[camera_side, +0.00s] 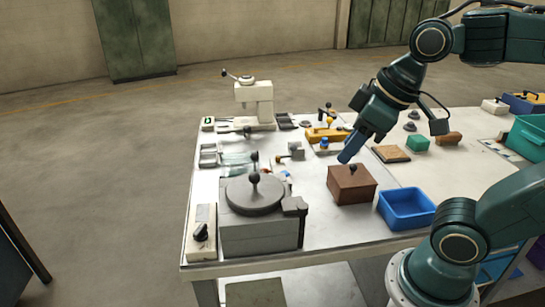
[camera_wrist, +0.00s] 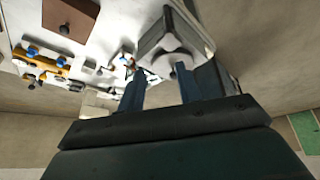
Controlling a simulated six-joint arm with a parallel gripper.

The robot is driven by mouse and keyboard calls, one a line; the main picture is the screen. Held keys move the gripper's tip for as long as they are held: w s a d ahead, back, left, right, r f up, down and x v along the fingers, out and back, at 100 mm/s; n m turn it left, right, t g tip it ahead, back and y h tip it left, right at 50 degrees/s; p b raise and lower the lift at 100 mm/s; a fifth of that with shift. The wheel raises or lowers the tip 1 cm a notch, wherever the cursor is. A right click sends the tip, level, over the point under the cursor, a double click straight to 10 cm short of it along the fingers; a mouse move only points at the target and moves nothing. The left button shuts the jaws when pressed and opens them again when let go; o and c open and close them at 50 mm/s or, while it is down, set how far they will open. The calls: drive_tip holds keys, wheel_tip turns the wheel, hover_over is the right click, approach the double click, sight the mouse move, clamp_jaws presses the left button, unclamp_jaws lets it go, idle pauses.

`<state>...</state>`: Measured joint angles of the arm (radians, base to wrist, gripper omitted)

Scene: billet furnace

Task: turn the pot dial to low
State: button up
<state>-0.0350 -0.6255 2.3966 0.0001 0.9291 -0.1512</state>
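The dial is a black knob (camera_side: 200,232) on a pale narrow panel (camera_side: 202,215) at the near left corner of the bench in the side view. Beside it stands a grey box-shaped pot (camera_side: 258,236) with a round lid (camera_side: 254,197) and a black ball handle. My gripper (camera_side: 350,150) is up above the bench, right of the pot and well apart from the dial. In the wrist view my gripper (camera_wrist: 160,85) has its two blue fingers spread with nothing held between them. The grey pot (camera_wrist: 172,42) shows beyond the fingers. I cannot make out the dial there.
A brown box (camera_side: 352,184) with a knob and a blue bin (camera_side: 407,208) are right of the pot. A pale press-like machine (camera_side: 254,100) stands at the back left. Several small fittings and levers lie between. Free bench lies ahead of the blue bin.

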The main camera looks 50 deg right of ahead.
drive_tip(key=w+a+r+n+g, duration=0.1)
drive_tip(key=w+a+r+n, duration=0.15)
drive_tip(key=w+n, duration=0.4)
drive_tip(key=n+g, duration=0.4)
drive_tip(key=n, duration=0.8)
hover_over(199, 228)
wheel_tip(199, 228, down, 10)
drive_tip(key=shift+f, duration=0.15)
drive_tip(key=shift+f, duration=0.1)
wheel_tip(199, 228, down, 14)
drive_tip(key=shift+s+r, duration=0.1)
drive_tip(key=shift+r, duration=0.1)
clamp_jaws()
